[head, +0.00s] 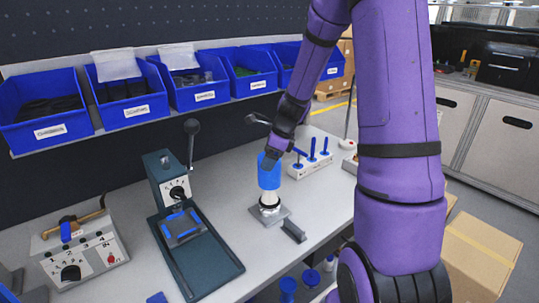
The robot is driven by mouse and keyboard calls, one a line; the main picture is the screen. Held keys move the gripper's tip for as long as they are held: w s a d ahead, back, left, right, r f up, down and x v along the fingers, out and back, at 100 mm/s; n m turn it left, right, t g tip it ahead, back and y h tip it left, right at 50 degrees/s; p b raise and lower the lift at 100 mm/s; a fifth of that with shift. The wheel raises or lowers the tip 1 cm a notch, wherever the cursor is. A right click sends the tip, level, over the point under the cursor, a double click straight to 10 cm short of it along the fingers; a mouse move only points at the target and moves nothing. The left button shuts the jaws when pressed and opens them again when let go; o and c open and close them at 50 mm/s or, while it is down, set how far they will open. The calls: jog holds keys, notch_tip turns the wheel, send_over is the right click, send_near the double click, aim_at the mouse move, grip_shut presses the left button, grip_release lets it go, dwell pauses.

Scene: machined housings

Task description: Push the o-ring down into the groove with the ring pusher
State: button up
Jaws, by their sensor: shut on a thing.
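My gripper (272,157) is shut on the blue ring pusher (269,174) and points downward over the bench. The pusher is roughly upright. Right below it is a pale, metallic housing (266,207) on a grey square plate (277,217). The pusher's lower end is over the top of the housing, but I cannot tell whether they touch. The o-ring and the groove cannot be made out at this size.
A rack (309,167) with blue-handled tools stands behind and right of the housing. A dark block (293,230) lies in front. A green press (167,178) with a lever and tray is at left, beside a control box (75,258). Blue bins (45,112) line the back.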

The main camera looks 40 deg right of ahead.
jog(key=shift+f, duration=1.5)
jog(key=shift+f, duration=2.75)
jog(key=shift+r, duration=0.1)
jog(key=shift+r, duration=5.85)
jog(key=shift+s, duration=0.1)
